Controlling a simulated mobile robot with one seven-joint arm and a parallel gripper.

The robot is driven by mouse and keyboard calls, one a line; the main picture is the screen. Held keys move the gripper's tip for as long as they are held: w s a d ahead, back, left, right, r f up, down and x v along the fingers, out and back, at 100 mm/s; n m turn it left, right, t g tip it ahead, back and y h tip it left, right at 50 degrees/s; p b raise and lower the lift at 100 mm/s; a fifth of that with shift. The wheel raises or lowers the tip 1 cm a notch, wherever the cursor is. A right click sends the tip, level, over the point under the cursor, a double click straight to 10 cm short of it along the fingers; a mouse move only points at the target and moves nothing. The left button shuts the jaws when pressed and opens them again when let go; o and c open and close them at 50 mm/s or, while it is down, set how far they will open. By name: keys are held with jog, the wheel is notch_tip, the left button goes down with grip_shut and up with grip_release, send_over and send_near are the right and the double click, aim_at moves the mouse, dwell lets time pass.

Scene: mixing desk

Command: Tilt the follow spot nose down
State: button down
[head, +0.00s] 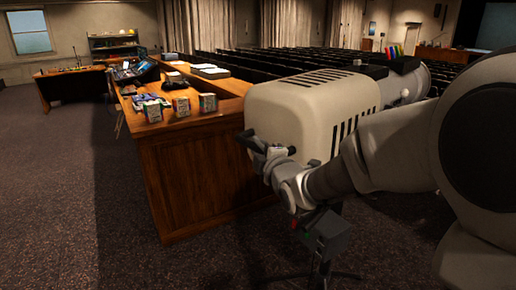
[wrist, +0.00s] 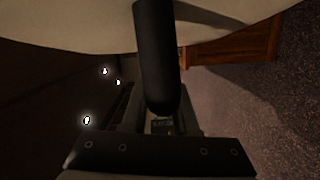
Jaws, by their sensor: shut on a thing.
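The follow spot (head: 310,100) is a large beige housing with dark vent slots, on a dark stand (head: 328,238). Its nose points away to the back right, toward the seats. Its exact tilt is hard to judge. A dark rear handle (head: 248,141) sticks out from its near end. My gripper (head: 258,150) is at this handle, shut on it. In the wrist view the black handle (wrist: 156,60) runs down between the fingers of my gripper (wrist: 160,125), with the beige housing (wrist: 80,28) above. The fingertips are partly hidden by the handle.
A wooden desk (head: 205,178) stands just left of the follow spot, with small boxes (head: 152,110) and a mixing console (head: 135,75) on it. Rows of dark seats (head: 330,57) lie beyond. Carpet (head: 60,190) is clear at the left.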

jog(key=m+p, duration=0.1)
jog(key=p, duration=0.7)
send_near(262, 97)
jog(key=w+a, duration=0.3)
jog(key=a, duration=0.1)
jog(key=shift+w+d+r, duration=0.2)
jog(key=shift+w+r, duration=0.05)
jog(key=shift+r, duration=0.45)
jog(key=c, duration=0.8)
grip_release()
jog(key=shift+r, duration=0.1)
jog(key=shift+c, duration=0.2)
jog(key=shift+o, duration=0.8)
jog(key=shift+f, duration=0.25)
jog(key=shift+s, duration=0.1)
